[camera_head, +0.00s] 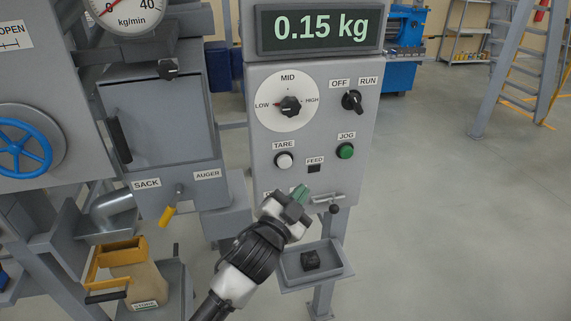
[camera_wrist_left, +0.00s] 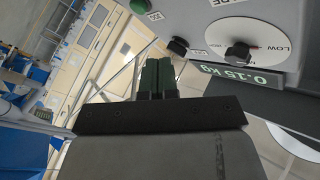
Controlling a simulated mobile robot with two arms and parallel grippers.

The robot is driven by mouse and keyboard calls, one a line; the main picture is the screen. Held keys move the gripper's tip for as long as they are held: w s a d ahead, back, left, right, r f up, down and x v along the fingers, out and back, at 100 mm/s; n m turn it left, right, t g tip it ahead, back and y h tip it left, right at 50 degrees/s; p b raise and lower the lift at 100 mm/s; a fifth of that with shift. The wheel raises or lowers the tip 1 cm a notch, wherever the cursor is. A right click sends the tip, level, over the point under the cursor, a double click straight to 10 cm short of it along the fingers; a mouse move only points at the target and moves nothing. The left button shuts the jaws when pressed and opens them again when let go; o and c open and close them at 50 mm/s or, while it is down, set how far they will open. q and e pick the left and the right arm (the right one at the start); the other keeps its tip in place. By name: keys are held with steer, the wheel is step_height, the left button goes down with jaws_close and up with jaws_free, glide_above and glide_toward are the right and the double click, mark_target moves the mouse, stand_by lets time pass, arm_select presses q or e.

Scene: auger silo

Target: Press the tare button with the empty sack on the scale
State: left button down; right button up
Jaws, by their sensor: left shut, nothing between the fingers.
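The white tare button (camera_head: 284,160) is on the grey control panel (camera_head: 262,115), under the TARE label. My left gripper (camera_head: 301,192) is shut and empty, its green fingertips below and slightly right of the tare button. Its shut fingers also show in the left wrist view (camera_wrist_left: 157,78). The display (camera_head: 320,28) reads 0.15 kg. A tan sack (camera_head: 142,284) stands upright under the spout at lower left, within a yellow frame (camera_head: 120,246). A grey platform (camera_head: 176,280), apparently the scale, shows beside it; the sack's base is cut off. My right gripper is out of view.
The green JOG button (camera_head: 345,151), speed knob (camera_head: 290,106) and OFF/RUN switch (camera_head: 353,101) share the panel. A small tray (camera_head: 335,270) with a dark block (camera_head: 310,260) sits below. Open floor lies to the right, with a ladder (camera_head: 510,70) beyond.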

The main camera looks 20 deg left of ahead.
mark_target(286, 168)
arm_select(q)
steer(key=w+a, duration=0.4)
steer(key=w, duration=0.2)
steer(key=shift+w+a+b, duration=0.2)
steer(key=shift+w+b, duration=0.05)
steer(key=shift+b, duration=0.1)
stand_by(1.8)
steer(key=shift+w+a, duration=0.25)
steer(key=shift+w, duration=0.05)
steer(key=shift+w+a, duration=0.3)
steer(key=shift+w, duration=0.15)
stand_by(1.3)
steer(key=shift+s, duration=0.1)
steer(key=shift+s+d+p, duration=0.45)
steer(key=shift+s+d, duration=0.1)
steer(key=shift+s, duration=0.15)
